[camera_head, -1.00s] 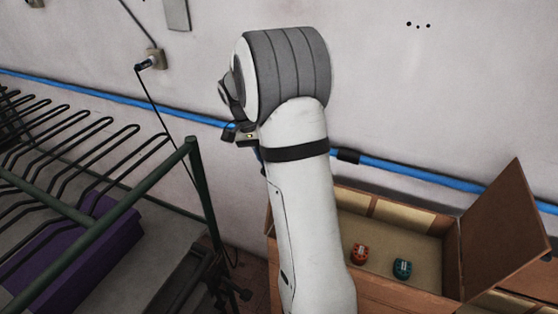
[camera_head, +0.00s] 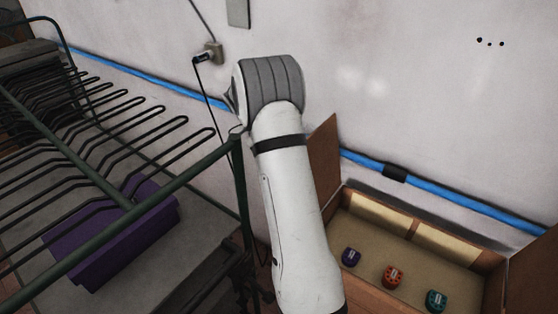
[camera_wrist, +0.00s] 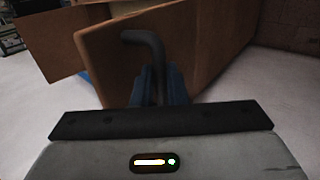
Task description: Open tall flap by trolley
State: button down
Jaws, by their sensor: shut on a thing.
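A brown box (camera_head: 487,263) stands against the wall at the lower right of the head view. A tall brown flap (camera_head: 324,165) stands upright at its left side, on the trolley's side, partly behind my arm. Another flap (camera_head: 535,270) stands at its right. The trolley (camera_head: 243,200) has a green frame with dark prongs at the left. In the wrist view my gripper (camera_wrist: 158,88) has blue fingers shut on a dark bent rod (camera_wrist: 146,40). The rod's hooked end is in front of a brown panel (camera_wrist: 105,60); I cannot tell whether they touch. My arm hides the gripper in the head view.
Purple (camera_head: 351,257), red (camera_head: 393,276) and teal (camera_head: 437,300) small items sit inside the box. A purple bin (camera_head: 120,240) lies under the trolley's prongs. A blue pipe (camera_head: 440,187) runs along the wall. A cable hangs from a socket (camera_head: 208,55).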

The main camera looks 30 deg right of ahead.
jog(key=shift+s+f, duration=0.2)
jog(key=shift+f, duration=0.15)
jog(key=c, duration=1.5)
grip_release()
jog(key=shift+w+d+r, duration=0.1)
jog(key=shift+w+r, duration=0.05)
jog(key=shift+o, duration=0.2)
jog(key=shift+r, duration=0.1)
jog(key=b+v, duration=0.2)
jog(key=v, duration=0.5)
jog(key=shift+w+r, duration=0.25)
